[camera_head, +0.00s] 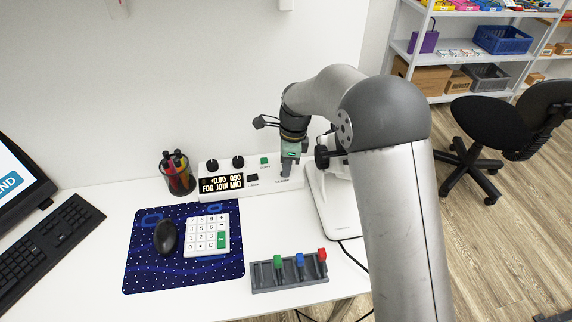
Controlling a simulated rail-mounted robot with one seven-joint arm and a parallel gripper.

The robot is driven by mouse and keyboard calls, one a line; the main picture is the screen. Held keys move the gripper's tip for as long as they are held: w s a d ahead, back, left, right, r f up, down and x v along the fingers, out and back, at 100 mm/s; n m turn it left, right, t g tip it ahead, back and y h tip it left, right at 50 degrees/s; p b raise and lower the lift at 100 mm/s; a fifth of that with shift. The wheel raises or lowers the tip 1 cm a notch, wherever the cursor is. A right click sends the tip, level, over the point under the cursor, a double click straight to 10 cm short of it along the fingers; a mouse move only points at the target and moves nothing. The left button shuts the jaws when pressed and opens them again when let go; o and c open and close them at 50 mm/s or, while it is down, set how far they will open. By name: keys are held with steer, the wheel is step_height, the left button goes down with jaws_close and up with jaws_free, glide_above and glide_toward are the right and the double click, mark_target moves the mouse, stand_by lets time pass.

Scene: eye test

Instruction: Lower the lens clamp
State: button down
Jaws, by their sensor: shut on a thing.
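A white control box (209,194) with a lit display, two black knobs and a green button stands at the back of the white table. My gripper (287,171) reaches down to the right end of this box, by a small label that seems to read CLAMP. Its fingers are shut on a small part there, which I take to be the lens clamp's control. The fingers hide most of this part, so I cannot tell its position. A white stand (330,205) with a black knob is just right of the gripper, partly behind my arm.
A keypad (207,236) and a black mouse (166,237) lie on a blue mat (145,273). A grey rack (262,283) holds green, blue and red pieces. A pen cup (179,181) stands left of the box. A keyboard (50,245) is at far left.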

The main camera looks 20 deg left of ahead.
steer(key=c, duration=1.5)
jaws_free()
steer(key=r, duration=0.5)
steer(key=w+d+r, duration=0.1)
steer(key=r, duration=1.1)
steer(key=shift+w+d+r+p, duration=0.15)
steer(key=shift+w+d+p, duration=0.2)
steer(key=shift+w+p, duration=0.05)
